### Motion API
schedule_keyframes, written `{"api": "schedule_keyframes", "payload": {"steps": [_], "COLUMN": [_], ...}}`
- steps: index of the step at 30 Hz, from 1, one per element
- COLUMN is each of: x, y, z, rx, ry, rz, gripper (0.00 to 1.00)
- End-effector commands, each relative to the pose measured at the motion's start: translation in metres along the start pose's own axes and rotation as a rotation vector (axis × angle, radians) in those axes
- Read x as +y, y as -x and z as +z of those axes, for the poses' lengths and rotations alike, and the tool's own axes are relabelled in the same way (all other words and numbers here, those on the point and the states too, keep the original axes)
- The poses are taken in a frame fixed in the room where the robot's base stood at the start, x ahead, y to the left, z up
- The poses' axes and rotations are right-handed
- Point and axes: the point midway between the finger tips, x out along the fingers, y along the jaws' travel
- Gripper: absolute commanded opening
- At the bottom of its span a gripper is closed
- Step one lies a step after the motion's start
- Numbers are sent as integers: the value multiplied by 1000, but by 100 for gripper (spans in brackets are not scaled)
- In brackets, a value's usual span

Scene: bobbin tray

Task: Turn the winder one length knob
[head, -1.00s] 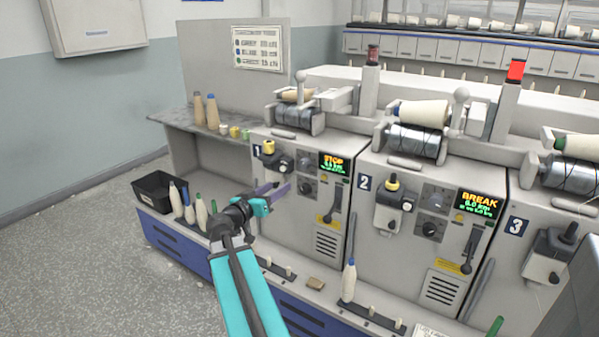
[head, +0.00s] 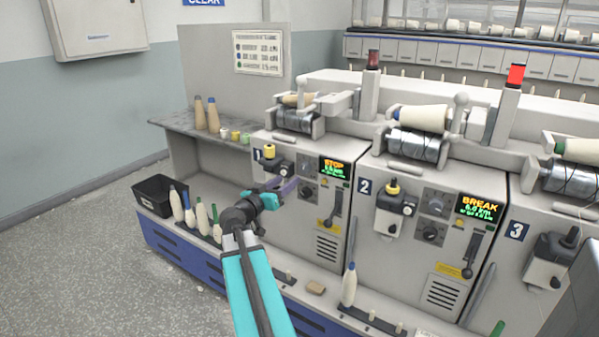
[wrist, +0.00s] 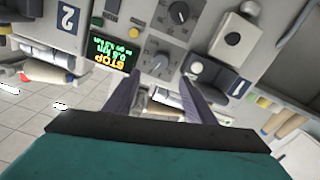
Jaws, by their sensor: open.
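Winder one (head: 286,205) carries a plate marked 1 and a display (head: 334,167) reading STOP. Beside the display are two round knobs, an upper one (head: 308,169) and a lower one, partly behind my fingers in the head view. In the wrist view, which is upside down, the upper grey knob (wrist: 157,57) lies just beyond my fingertips, between their lines, and the dark lower knob (wrist: 179,12) is farther off. Knob labels are too small to read, so I cannot tell which sets length. My gripper (head: 291,186) is open and empty, its purple fingers (wrist: 160,82) pointing at the panel, apart from the knobs.
A yellow-topped unit (head: 269,160) juts from the panel left of the knobs, and a lever (head: 332,210) hangs to their right. Bobbins (head: 201,216) stand on the front ledge below, near a black bin (head: 158,195). Winder two (head: 400,250) stands right, its display reading BREAK.

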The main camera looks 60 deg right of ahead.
Motion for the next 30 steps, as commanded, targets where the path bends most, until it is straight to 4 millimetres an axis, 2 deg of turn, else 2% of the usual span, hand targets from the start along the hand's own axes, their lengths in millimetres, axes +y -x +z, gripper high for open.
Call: {"api": "schedule_keyframes", "payload": {"steps": [3,18,24,30], "x": [-1,-1,0,0], "y": [-18,-82,-98,-103], "z": [-1,-1,-1,0], "rx": [0,0,0,0], "ry": [0,1,1,1], "rz": [1,1,1,0], "gripper": [50,50,50,50]}}
